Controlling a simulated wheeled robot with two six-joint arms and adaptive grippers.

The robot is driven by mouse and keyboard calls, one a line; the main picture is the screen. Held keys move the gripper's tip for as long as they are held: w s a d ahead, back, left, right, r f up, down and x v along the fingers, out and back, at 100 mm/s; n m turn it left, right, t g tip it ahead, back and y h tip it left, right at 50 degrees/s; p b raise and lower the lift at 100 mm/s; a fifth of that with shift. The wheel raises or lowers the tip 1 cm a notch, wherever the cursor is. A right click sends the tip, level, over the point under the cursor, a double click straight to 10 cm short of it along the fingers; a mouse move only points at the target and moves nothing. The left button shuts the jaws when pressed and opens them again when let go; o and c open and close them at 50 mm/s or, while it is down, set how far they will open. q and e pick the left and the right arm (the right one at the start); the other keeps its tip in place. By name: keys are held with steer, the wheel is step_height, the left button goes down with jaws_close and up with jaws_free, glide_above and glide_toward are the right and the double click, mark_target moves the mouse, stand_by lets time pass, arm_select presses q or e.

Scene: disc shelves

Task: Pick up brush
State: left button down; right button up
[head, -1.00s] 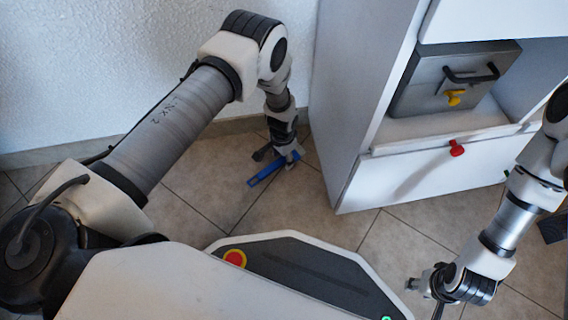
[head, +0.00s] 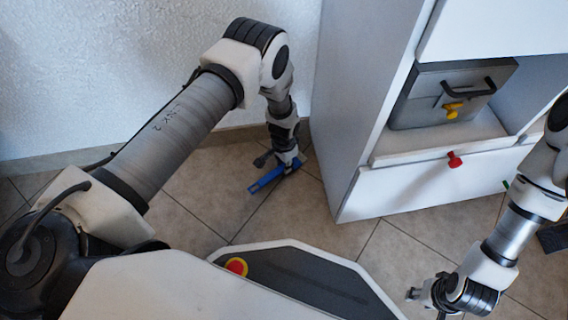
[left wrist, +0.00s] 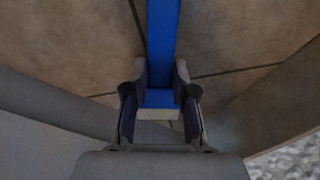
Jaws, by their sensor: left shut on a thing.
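The brush (head: 265,181) shows as a blue bar by the white cabinet's left side in the head view. My left gripper (head: 290,165) points down at its right end. In the left wrist view, the blue bar of the brush (left wrist: 162,45) runs up out of the picture from between the fingers of my left gripper (left wrist: 160,82), which are shut on it. I cannot tell whether the brush touches the floor. My right gripper (head: 425,302) hangs at the lower right, away from the brush, and its finger opening is unclear.
The white cabinet (head: 365,110) stands right of the brush, with a grey box (head: 425,103) in its open compartment and a red knob (head: 454,160) on the drawer below. The wall (head: 120,70) is behind. Tiled floor (head: 285,215) is clear in front.

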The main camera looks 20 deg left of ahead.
arm_select(q)
steer(key=r+p, duration=0.2)
steer(key=shift+s+d+r, duration=0.1)
steer(key=shift+s+r, duration=0.25)
steer(key=shift+r, duration=0.05)
steer(key=s+d+p, duration=0.1)
steer(key=s+p, duration=0.1)
steer(key=s, duration=0.2)
steer(key=s+d+p, duration=0.2)
steer(key=s, duration=0.3)
steer(key=s+d+r+p, duration=0.1)
steer(key=s+d+p, duration=0.1)
steer(key=s, duration=0.2)
steer(key=shift+s, duration=0.3)
steer(key=shift+s+d+f, duration=0.1)
steer(key=shift+s+d, duration=0.05)
steer(key=shift+s, duration=0.2)
arm_select(e)
step_height(320, 180, up, 9)
steer(key=shift+s, duration=0.45)
steer(key=shift+a, duration=0.1)
